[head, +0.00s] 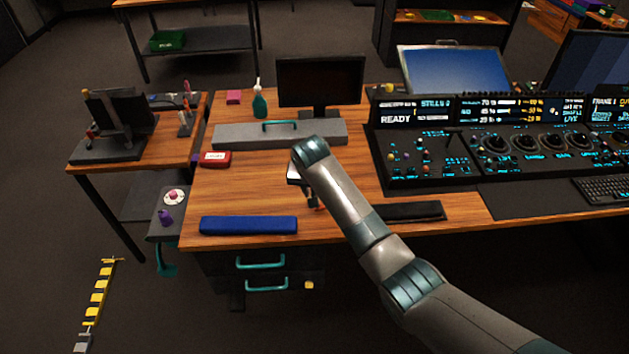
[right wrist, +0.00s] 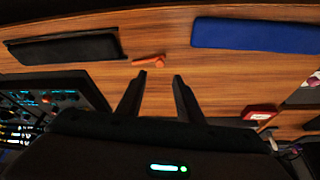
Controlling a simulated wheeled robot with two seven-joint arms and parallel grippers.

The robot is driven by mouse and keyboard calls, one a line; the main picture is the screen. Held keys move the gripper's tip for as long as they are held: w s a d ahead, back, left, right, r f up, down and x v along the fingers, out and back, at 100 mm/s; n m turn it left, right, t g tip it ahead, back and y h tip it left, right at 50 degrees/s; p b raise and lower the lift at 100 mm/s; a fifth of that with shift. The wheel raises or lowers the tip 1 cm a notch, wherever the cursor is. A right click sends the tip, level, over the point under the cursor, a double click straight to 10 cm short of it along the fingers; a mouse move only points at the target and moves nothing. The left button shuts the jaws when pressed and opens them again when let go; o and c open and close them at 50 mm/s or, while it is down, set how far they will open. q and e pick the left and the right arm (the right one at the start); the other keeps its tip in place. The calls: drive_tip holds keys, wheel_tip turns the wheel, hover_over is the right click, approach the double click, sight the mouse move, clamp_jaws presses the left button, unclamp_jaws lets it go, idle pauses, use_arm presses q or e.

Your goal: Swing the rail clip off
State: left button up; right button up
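A small orange piece (right wrist: 148,61) lies on the wooden desk near its front edge, between a blue pad and a black pad; I cannot tell whether it is the rail clip. In the head view a bit of it (head: 319,207) shows beside my right arm. My right gripper (right wrist: 157,84) is open and empty, its two dark fingers apart above the desk and pointing toward the orange piece without touching it. In the head view my right gripper (head: 308,194) is mostly hidden behind its own wrist. My left gripper is out of view.
The blue pad (head: 248,225) and black pad (head: 405,212) lie along the desk's front edge. A grey case (head: 235,135) with a teal handle, a red box (head: 215,159) and a monitor (head: 320,82) stand behind. A control panel (head: 430,158) fills the right.

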drive_tip(key=b+v, duration=0.1)
drive_tip(key=v, duration=0.7)
drive_tip(key=shift+r, duration=0.25)
